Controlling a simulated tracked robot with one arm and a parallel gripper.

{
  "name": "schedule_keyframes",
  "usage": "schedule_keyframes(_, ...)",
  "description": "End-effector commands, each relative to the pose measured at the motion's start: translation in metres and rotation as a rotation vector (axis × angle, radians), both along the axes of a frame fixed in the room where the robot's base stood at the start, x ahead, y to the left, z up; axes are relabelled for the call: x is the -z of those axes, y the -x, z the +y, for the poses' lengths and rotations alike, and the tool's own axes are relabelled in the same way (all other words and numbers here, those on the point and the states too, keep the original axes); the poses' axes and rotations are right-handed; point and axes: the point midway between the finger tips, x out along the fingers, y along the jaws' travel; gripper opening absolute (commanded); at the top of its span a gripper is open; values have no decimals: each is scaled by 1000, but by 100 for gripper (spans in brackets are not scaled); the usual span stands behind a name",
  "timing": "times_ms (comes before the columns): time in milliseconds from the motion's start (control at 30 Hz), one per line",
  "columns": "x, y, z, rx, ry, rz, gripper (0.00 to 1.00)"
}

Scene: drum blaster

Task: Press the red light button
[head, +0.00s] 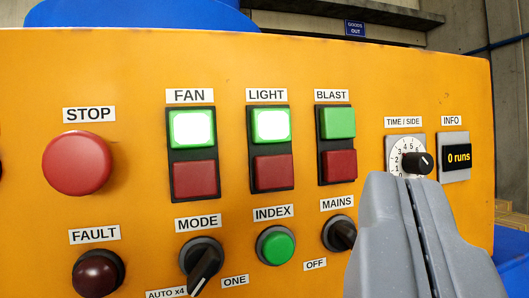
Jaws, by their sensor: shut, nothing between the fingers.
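The red light button (274,171) is the lower, square button under the LIGHT label on the orange panel (300,65). Above it the green light button (271,125) is brightly lit. My gripper (407,182) is shut and empty, at the lower right of the view. Its tips are to the right of the red light button and a little lower in the picture, just below the TIME / SIDE dial. I cannot tell how far the tips are from the panel.
The lit FAN pair (192,155) stands to the left, the unlit BLAST pair (337,145) to the right. The green INDEX button (276,246) is below. The MAINS switch (339,234), MODE switch (203,262) and red STOP button (77,163) stick out nearby.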

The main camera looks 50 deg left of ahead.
Motion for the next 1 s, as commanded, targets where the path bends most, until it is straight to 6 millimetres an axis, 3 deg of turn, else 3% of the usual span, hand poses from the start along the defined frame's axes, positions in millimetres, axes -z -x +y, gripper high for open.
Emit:
schedule_keyframes(367, -3, -6, 13, 0, 1, 0, 0)
schedule_keyframes(1000, -2, -33, 77, 2, 1, 1, 0)
